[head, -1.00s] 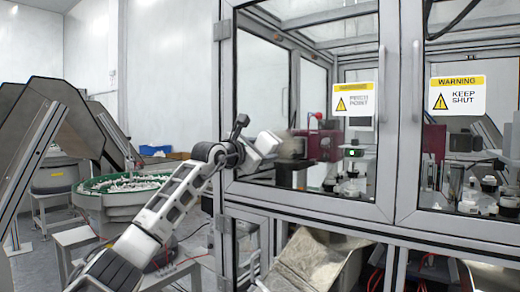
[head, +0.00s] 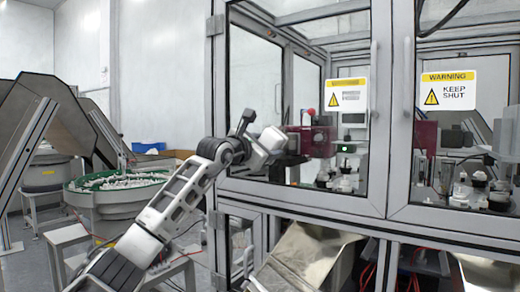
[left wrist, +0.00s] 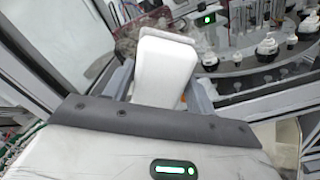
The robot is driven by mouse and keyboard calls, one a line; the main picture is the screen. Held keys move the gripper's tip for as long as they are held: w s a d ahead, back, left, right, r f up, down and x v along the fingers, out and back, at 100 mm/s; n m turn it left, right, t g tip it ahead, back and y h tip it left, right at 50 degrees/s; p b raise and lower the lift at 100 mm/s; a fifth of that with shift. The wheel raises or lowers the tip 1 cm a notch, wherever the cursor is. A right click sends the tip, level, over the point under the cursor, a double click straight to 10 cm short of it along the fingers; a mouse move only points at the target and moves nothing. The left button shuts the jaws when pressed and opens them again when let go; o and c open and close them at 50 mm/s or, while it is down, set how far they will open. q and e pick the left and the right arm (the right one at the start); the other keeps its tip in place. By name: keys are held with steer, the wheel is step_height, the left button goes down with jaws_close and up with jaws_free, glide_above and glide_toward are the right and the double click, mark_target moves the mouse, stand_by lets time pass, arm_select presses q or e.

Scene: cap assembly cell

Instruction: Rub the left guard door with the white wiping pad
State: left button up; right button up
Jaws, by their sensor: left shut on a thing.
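The left guard door (head: 300,196) is a grey-framed clear panel with a yellow-and-white warning sign (head: 346,95). It looks closed in the head view. My left gripper (head: 296,151) is in front of the lower part of its pane. In the left wrist view, my left gripper (left wrist: 160,88) is shut on the white wiping pad (left wrist: 165,68), a pale block sticking out ahead between the grey fingers. I cannot make out the pad clearly in the head view, nor tell whether it touches the pane. My right gripper is not in view.
The right guard door (head: 398,150) bears a "KEEP SHUT" sign (head: 447,91). Behind the panes stand a red machine unit (head: 318,140) and several small fixtures. A green-rimmed bowl feeder (head: 120,190) with white caps stands left of my arm. A metal chute (head: 305,255) is below the door.

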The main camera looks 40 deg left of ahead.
mark_target(276, 146)
arm_select(q)
steer(key=shift+w+d+b, duration=0.25)
steer(key=shift+d+b, duration=0.15)
steer(key=shift+d, duration=1.05)
steer(key=shift+w+d+b, duration=0.2)
steer(key=shift+d+b, duration=0.15)
steer(key=shift+d, duration=1.75)
steer(key=shift+b, duration=0.35)
steer(key=shift+s+a+r+p, duration=0.1)
steer(key=shift+a+p, duration=0.35)
steer(key=shift+a, duration=1.4)
